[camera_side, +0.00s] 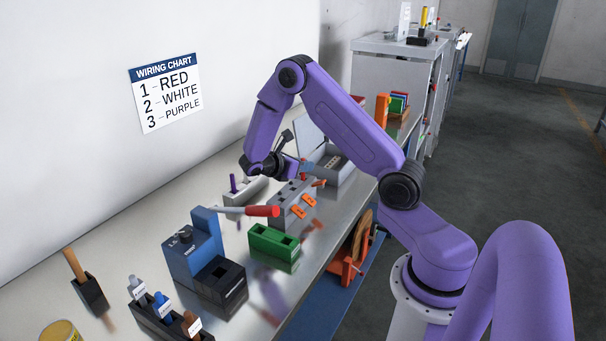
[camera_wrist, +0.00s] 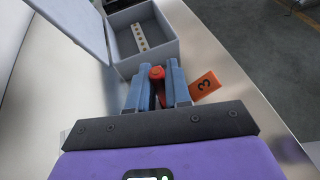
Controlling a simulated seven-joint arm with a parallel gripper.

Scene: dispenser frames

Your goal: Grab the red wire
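A red piece (camera_wrist: 157,73), likely the red wire, stands between the two blue fingers of my gripper (camera_wrist: 156,84) in the wrist view. The fingers flank it closely on both sides, with dark space lower between them. I cannot tell whether they press on it. In the side view my gripper (camera_side: 306,168) is low over the far end of a grey block (camera_side: 284,203) with orange number tags. The wire is not clear there. An orange tag marked 3 (camera_wrist: 205,85) sits just right of the fingers in the wrist view.
An open grey box (camera_side: 335,166) stands just beyond the gripper. A red-handled screwdriver (camera_side: 262,211), green block (camera_side: 274,242), blue device (camera_side: 192,250) and holder with a purple piece (camera_side: 240,190) are nearer. A wall chart (camera_side: 166,93) lists red, white, purple.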

